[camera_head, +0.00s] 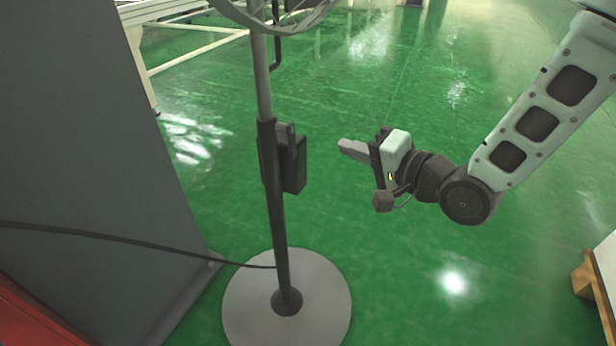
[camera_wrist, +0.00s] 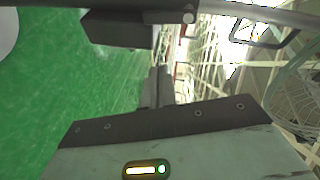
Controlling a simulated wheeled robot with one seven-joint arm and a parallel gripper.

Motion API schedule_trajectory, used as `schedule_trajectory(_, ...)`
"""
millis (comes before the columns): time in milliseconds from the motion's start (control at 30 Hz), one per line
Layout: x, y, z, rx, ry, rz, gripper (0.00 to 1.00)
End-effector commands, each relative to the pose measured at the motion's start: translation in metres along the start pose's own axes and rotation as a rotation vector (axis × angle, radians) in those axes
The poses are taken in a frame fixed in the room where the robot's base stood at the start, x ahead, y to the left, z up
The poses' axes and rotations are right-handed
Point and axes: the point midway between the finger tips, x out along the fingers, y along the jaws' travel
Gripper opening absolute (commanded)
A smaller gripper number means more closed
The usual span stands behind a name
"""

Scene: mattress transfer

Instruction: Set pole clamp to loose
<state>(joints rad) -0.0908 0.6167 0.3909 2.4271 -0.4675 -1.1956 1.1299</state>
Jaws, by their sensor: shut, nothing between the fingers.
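The pole clamp (camera_head: 293,163) is a dark block on the fan's upright pole (camera_head: 277,215), partway up, in the head view. In the wrist view, which is turned sideways, the clamp (camera_wrist: 118,30) hangs below the pole at the top, with a small light round end (camera_wrist: 188,17) beside it. I cannot tell whether the clamp is tight or loose. My gripper (camera_head: 343,146) is to the right of the clamp, with its fingers pointing left towards it and a gap between them. In the wrist view my gripper's fingers (camera_wrist: 158,75) are together and empty.
The fan's round grey base (camera_head: 315,310) stands on the green floor, and its wire guard (camera_head: 275,14) is above. A dark cable (camera_head: 130,242) runs from the pole to the left, across a grey panel (camera_head: 90,130). A pallet (camera_head: 590,285) is at the right edge.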

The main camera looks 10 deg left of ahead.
Motion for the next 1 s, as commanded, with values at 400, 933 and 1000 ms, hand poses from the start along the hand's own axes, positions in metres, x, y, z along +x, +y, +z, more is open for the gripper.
schedule_trajectory(400,0.013,0.019,-0.005,0.182,0.043,-0.197,0.00)
schedule_trajectory(933,0.099,0.003,0.002,0.181,0.039,-0.192,0.00)
schedule_trajectory(1000,0.095,0.002,0.011,0.182,0.041,-0.192,0.00)
